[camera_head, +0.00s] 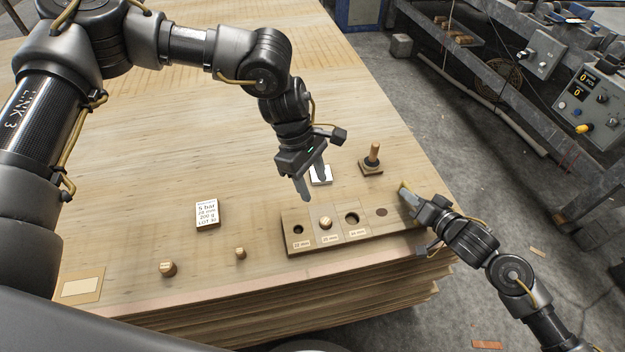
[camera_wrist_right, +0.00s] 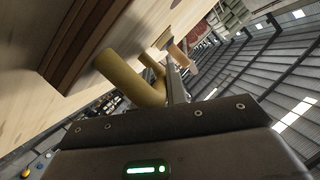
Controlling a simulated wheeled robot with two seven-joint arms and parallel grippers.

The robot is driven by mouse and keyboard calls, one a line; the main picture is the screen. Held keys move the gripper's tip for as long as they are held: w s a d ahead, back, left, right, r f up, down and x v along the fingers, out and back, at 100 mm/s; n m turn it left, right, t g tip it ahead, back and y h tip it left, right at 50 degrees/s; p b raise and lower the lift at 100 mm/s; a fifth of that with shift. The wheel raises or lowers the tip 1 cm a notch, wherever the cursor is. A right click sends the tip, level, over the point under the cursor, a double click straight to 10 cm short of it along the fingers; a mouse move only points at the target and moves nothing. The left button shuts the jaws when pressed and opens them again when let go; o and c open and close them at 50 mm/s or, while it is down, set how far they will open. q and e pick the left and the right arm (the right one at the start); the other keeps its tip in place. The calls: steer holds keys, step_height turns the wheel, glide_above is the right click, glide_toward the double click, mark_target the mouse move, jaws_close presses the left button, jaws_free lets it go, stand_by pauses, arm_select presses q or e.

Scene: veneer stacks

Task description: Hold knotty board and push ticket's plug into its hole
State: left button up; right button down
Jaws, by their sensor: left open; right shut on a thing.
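The knotty board (camera_head: 300,244) is a brown bar lying near the front edge of the veneer stack, with a row of labelled holes and a dark knot (camera_head: 381,212). A light wooden plug (camera_head: 325,222) stands at the middle hole; its depth is unclear. The holes on either side look empty. The ticket (camera_head: 207,213) is a white printed card reading 5 bar, 25 mm, 200 g. My left gripper (camera_head: 313,186) is open and empty above the board's back edge.
Two loose plugs, a larger one (camera_head: 168,268) and a smaller one (camera_head: 240,252), stand left of the board. A wooden-handled stamp (camera_head: 371,160) and a white block (camera_head: 321,175) are behind it. A framed pale label (camera_head: 81,287) lies front left. The stack's back is clear.

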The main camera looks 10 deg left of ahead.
arm_select(q)
step_height(320, 180, up, 7)
stand_by(0.8)
arm_select(e)
steer(key=c, duration=1.3)
jaws_free()
arm_select(q)
step_height(320, 180, up, 5)
steer(key=p, duration=0.5)
arm_select(e)
steer(key=v, duration=1.9)
